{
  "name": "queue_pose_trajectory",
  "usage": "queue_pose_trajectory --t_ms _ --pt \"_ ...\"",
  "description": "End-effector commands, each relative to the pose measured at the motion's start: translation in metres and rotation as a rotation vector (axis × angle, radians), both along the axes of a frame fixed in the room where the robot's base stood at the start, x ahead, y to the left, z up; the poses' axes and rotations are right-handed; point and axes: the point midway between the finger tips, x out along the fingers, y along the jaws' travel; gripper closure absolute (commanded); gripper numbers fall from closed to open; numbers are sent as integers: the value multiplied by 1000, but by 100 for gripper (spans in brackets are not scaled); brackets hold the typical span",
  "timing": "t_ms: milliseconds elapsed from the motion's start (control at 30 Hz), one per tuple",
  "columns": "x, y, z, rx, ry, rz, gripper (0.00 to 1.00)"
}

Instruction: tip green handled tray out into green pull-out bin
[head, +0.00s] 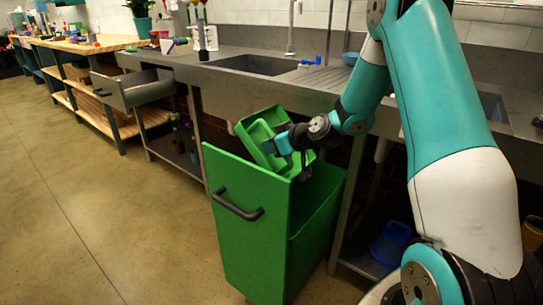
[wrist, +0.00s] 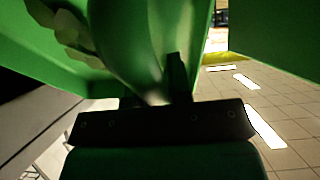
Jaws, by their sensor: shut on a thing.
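The green handled tray (head: 250,133) is tilted steeply above the green pull-out bin (head: 245,185), near its back left part. My gripper (head: 283,143) is shut on the tray at its right side and holds it up. In the wrist view, my gripper's dark fingers (wrist: 160,95) are against green surfaces of the tray (wrist: 130,20), which fill much of the upper picture. Paler green patches show at upper left there; I cannot tell what they are. The bin is pulled out, with its dark handle on the front. Its floor and contents are hidden.
A grey counter with a sink (head: 258,65) runs behind the bin. An open grey drawer (head: 135,88) juts out to the left, beyond it a wooden bench (head: 85,45). A blue container (head: 391,243) sits under the counter at right. The floor (head: 110,220) at left is clear.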

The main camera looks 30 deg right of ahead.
Motion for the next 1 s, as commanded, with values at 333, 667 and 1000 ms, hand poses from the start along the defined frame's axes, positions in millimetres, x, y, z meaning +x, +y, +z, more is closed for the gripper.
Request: queue_pose_trajectory --t_ms 333,667,1000 --pt "-2 -1 -8 50 -137 -1 100" --pt "-4 -1 -9 96 -264 -1 100" --pt "-4 -2 -9 131 -366 0 100"
